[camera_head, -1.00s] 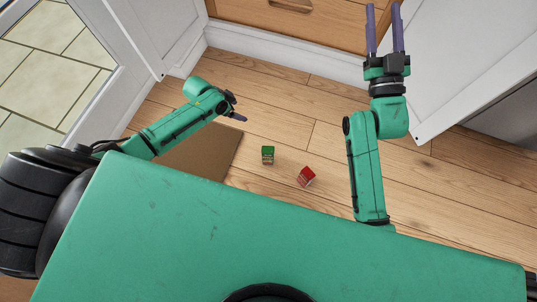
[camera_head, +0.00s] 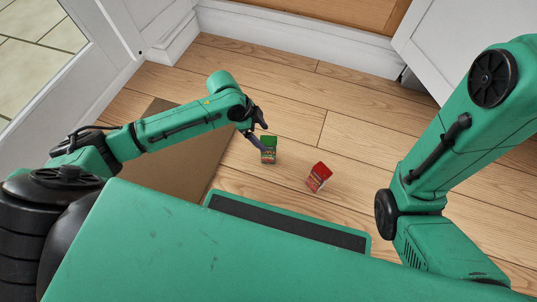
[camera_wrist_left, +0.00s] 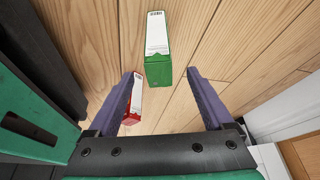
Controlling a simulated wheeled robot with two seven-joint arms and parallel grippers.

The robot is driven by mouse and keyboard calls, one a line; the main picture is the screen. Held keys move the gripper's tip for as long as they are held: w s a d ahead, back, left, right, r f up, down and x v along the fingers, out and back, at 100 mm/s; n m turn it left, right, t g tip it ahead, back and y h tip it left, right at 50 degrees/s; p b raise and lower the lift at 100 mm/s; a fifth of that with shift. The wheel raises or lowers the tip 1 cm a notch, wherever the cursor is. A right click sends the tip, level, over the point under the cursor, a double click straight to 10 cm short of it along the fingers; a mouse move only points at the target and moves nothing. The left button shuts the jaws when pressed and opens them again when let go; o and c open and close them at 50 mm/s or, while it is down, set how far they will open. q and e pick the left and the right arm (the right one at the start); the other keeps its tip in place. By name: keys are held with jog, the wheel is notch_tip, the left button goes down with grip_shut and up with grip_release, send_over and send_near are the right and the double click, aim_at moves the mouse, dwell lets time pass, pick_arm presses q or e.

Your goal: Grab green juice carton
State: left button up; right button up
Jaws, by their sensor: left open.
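In the left wrist view the green carton (camera_wrist_left: 158,55), green with a white panel, lies ahead between the lines of the two purple fingers. My left gripper (camera_wrist_left: 165,85) is open with nothing between its fingertips. The carton's near end is close to the fingertips; I cannot tell whether they touch. The right arm rises at the right of the head view, but its gripper is out of the picture.
A red carton (camera_head: 318,177) sits right of the green one; it also shows by a finger in the left wrist view (camera_wrist_left: 134,103). A brown mat (camera_head: 185,160) lies under my left arm. White walls and a door stand behind. Floor at centre back is clear.

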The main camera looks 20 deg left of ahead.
aim_at(266, 140)
pick_arm(q)
jog(key=shift+d+f, duration=0.1)
jog(key=shift+f, duration=0.4)
jog(key=b+x, duration=0.4)
jog(key=b, duration=0.1)
jog(key=shift+d+f, duration=0.1)
jog(key=shift+f, duration=0.15)
jog(key=shift+d+f, duration=0.15)
jog(key=shift+r, duration=0.25)
grip_shut()
